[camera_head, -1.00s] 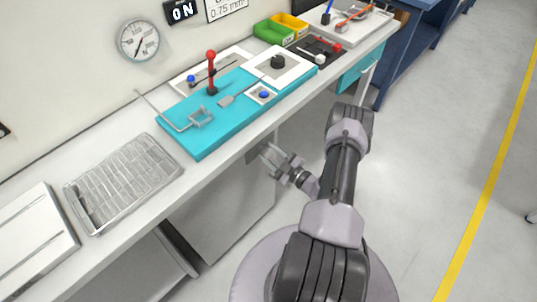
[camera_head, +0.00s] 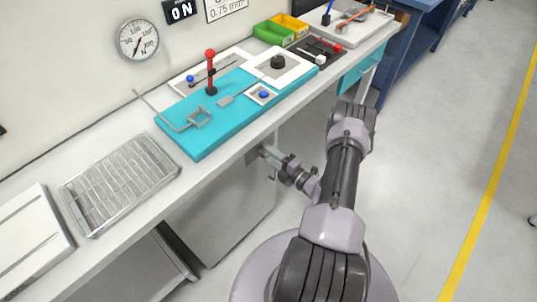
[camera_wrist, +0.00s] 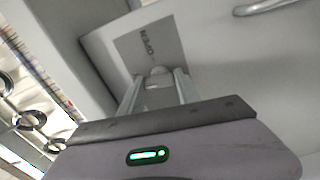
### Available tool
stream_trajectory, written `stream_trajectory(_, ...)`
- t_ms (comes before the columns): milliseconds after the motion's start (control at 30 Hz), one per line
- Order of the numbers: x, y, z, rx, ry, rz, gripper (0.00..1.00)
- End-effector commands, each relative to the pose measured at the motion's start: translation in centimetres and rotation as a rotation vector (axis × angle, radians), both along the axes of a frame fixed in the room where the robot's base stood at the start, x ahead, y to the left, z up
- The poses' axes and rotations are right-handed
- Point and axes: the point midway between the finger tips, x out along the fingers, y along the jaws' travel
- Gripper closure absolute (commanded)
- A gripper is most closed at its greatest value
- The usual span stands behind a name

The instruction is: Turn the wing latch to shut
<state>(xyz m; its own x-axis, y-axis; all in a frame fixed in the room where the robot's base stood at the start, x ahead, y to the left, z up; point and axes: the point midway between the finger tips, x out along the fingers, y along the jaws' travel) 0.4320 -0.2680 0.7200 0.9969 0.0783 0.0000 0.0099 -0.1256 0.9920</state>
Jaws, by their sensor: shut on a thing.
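The wing latch (camera_wrist: 157,71) is a small pale knob in the wrist view, on a grey plate (camera_wrist: 146,44) marked OPEN on the front of the pale cabinet under the bench. My gripper (camera_wrist: 158,86) has one finger on each side of the latch and is shut on it. In the head view my gripper (camera_head: 268,155) reaches to the cabinet front just below the bench edge, and it hides the latch there. The latch's exact turn angle is hard to tell.
The bench above carries a turquoise board (camera_head: 195,140) with a red-topped lever (camera_head: 211,70), and a wire rack (camera_head: 122,184). A curved metal handle (camera_wrist: 268,6) is at the top of the wrist view. The floor right of my arm is clear.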

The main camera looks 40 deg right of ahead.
Motion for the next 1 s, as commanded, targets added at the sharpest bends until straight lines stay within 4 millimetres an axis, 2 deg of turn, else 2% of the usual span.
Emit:
stream_trajectory(300,0.01,-0.02,0.00,-0.116,-0.009,0.000,1.00)
stream_trajectory(867,0.02,-0.05,0.02,-0.143,-0.012,-0.001,1.00)
stream_trajectory(900,0.02,-0.05,0.02,-0.143,-0.012,-0.001,0.57)
stream_trajectory(1000,0.01,-0.04,0.02,-0.142,-0.012,-0.001,0.39)
